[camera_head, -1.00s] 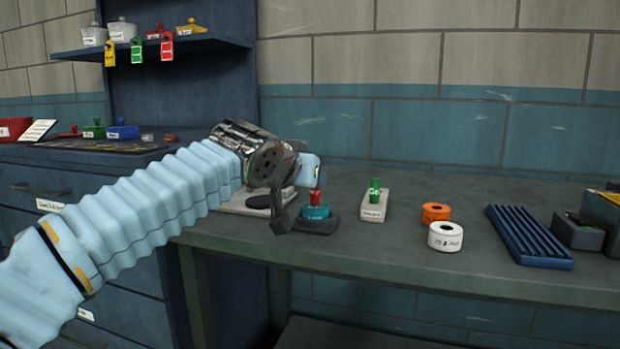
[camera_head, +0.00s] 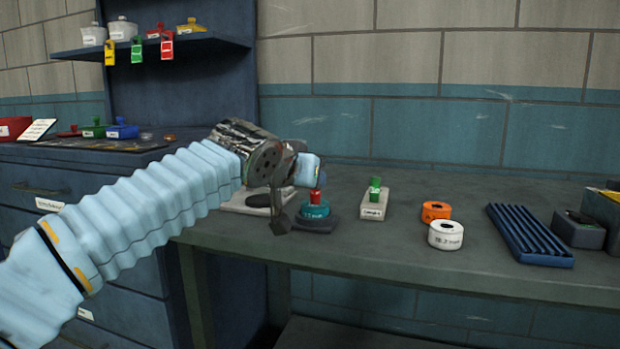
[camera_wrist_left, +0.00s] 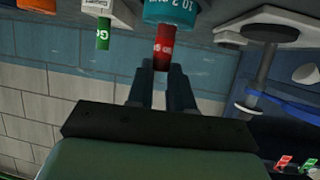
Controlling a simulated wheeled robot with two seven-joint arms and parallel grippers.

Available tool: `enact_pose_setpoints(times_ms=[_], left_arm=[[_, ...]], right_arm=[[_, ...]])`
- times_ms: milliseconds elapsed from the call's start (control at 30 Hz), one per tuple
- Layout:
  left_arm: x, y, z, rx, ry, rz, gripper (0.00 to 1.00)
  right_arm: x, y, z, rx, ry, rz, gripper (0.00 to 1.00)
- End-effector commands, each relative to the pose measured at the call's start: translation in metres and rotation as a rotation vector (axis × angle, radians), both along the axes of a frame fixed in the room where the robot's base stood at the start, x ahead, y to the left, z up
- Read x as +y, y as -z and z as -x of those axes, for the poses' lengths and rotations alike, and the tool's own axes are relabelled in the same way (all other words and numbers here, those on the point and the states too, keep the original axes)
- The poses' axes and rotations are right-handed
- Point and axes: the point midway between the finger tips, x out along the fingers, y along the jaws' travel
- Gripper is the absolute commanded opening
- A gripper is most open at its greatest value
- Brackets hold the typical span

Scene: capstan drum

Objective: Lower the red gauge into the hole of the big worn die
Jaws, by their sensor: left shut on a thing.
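The red gauge (camera_head: 315,197) stands upright at the teal die (camera_head: 315,211), which sits on a dark base on the bench. In the left wrist view the red gauge (camera_wrist_left: 164,50) is between the fingers of my left gripper (camera_wrist_left: 162,72), with its far end at the teal die (camera_wrist_left: 172,12). My left gripper is shut on the gauge. The gauge's lower end is hidden, so I cannot tell how deep it sits in the hole. My right gripper is not in view.
A green gauge (camera_head: 375,189) stands in a pale block (camera_head: 373,207) to the right. Farther right are an orange ring (camera_head: 436,211), a white ring (camera_head: 446,236) and a blue ribbed rack (camera_head: 529,236). A pale base with a dark disc (camera_head: 257,201) lies behind my wrist.

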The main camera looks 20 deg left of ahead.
Motion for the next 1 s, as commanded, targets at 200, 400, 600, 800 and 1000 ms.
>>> enact_pose_setpoints(times_ms=[200,400,600,800,1000], left_arm=[[0.0,0.001,0.0,0.003,0.0,0.0,0.36],[0.0,0.001,0.0,0.002,0.0,0.0,0.51],[0.0,0.001,0.0,0.002,0.0,0.0,0.51],[0.003,-0.008,0.017,-0.004,0.0,0.002,0.51],[0.01,-0.028,0.065,-0.004,-0.001,0.001,0.51]], right_arm=[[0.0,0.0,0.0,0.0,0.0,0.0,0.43],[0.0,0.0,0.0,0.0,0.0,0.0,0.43],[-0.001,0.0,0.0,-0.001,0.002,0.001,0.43],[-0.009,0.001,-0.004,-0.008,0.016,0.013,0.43],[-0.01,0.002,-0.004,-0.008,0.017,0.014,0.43]])
